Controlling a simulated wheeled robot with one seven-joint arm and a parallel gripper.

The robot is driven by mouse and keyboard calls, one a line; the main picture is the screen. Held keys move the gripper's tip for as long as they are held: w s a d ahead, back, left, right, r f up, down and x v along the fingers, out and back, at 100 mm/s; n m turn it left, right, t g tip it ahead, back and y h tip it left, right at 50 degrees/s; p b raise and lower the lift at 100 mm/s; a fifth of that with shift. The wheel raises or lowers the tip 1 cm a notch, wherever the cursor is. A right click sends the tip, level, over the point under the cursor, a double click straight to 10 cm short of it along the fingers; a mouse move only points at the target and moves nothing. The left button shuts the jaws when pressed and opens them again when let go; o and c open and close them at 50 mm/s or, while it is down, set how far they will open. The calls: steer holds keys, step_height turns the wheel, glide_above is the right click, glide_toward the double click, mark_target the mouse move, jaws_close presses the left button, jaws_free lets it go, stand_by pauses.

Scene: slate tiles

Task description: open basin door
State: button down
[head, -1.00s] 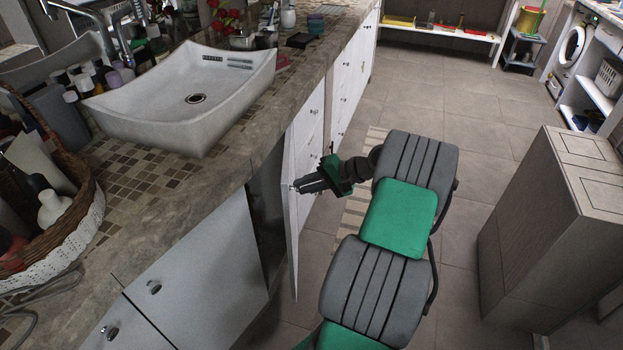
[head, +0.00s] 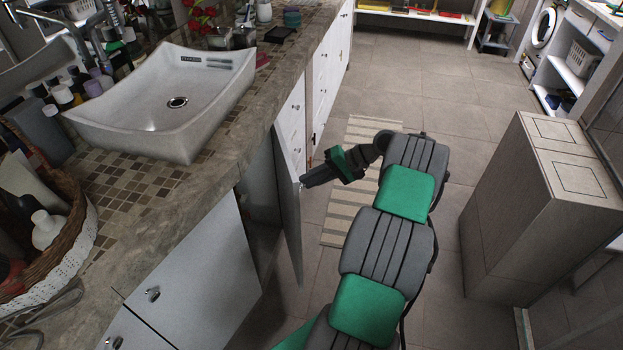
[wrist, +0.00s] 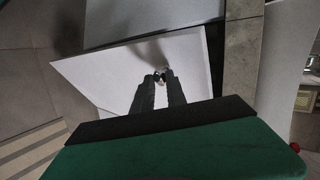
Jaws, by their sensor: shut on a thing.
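The basin cabinet door (head: 287,205) is a white panel below the counter, swung partly open, with a dark gap (head: 258,195) between it and the cabinet. My gripper (head: 304,184) is at the outer face of this door, near its upper part. In the wrist view the door (wrist: 195,62) fills the middle, and the fingertips of my gripper (wrist: 161,77) are closed together on a small dark knob at its face. The knob is mostly hidden by the fingers.
The white basin (head: 165,105) sits on the stone counter (head: 195,215). A closed door (head: 205,275) is to the left of the gap. White drawers (head: 297,125) stand beyond. A striped mat (head: 345,205) lies on the tiled floor. A box-like cabinet (head: 535,200) stands at the right.

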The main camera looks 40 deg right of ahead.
steer(key=c, duration=1.6)
jaws_free()
steer(key=shift+f, duration=0.1)
steer(key=p+v, duration=0.7)
steer(key=p, duration=0.6)
steer(key=shift+s+d+r, duration=0.2)
steer(key=shift+d+r, duration=0.05)
steer(key=shift+c, duration=0.2)
